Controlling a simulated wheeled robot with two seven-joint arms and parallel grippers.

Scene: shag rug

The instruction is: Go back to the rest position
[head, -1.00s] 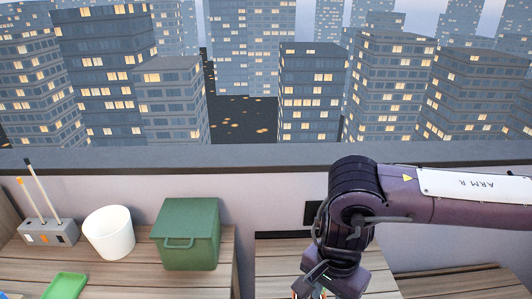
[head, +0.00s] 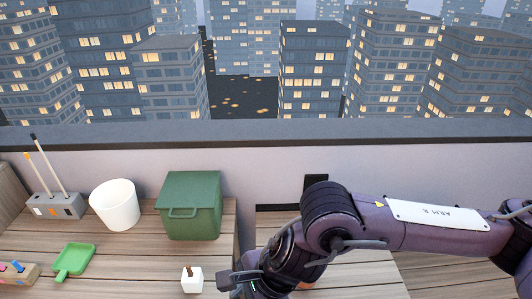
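My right arm comes in from the right in the head view and bends down at its dark joint. Its wrist end (head: 238,284) reaches the bottom edge, just right of a small white block (head: 192,281) with a brown piece on top. A gap shows between the wrist and the block. The fingertips cannot be made out, so I cannot tell if this gripper is open or shut, or holds anything. My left gripper is not in view.
A green lidded box (head: 190,207), a white bin (head: 115,206) and a grey holder (head: 55,207) with two sticks stand at the back left. A green dustpan (head: 74,261) and a pegged wooden block (head: 18,273) lie in front. A low wall (head: 400,165) runs behind.

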